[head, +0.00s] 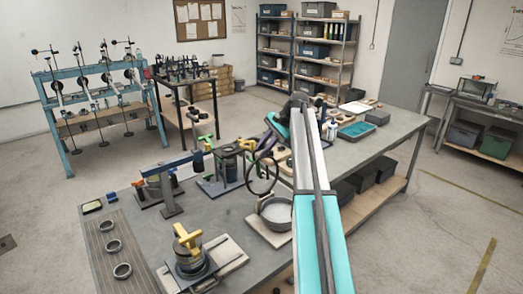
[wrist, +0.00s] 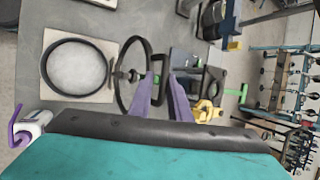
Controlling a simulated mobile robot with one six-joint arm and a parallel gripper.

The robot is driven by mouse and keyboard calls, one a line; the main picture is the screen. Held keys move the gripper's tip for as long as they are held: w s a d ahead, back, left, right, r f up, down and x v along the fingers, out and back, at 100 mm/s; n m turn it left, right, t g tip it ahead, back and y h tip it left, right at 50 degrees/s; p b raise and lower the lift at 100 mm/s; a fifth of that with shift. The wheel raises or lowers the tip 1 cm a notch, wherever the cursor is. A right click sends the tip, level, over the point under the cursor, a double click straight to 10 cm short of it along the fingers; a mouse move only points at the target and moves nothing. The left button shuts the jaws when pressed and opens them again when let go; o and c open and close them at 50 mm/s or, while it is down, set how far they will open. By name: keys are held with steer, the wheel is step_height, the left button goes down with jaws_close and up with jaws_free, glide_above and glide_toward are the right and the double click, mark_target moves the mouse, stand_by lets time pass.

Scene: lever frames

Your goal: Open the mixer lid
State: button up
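The mixer appears to be a round pan (head: 276,212) with a pale inside and dark rim. It also shows from above in the wrist view (wrist: 77,66). A black ring-shaped lid (head: 262,173) stands steeply tilted up beside the pan, leaving the pan uncovered; the wrist view shows the lid (wrist: 121,72) nearly edge-on. A black loop handle (wrist: 160,58) stands off the lid. My gripper (wrist: 162,80) has its two purple fingers on either side of this handle. I cannot tell whether they grip it. In the head view my gripper (head: 270,142) is partly hidden by my arm.
A bench (head: 232,208) carries the pan. A yellow-handled device (head: 188,240) stands front left, and a blue-armed device (head: 168,180) and a green-handled device (head: 228,160) stand behind it. A teal tray (head: 357,130) lies at the far right. Bare bench shows left of the pan.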

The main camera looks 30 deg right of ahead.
steer(key=shift+o, duration=0.9)
steer(key=shift+a, duration=0.25)
steer(key=b+v, duration=0.4)
steer(key=v, duration=0.9)
steer(key=shift+d+r, duration=0.2)
steer(key=shift+r, duration=0.1)
steer(key=shift+s+f, duration=0.1)
steer(key=shift+s, duration=0.1)
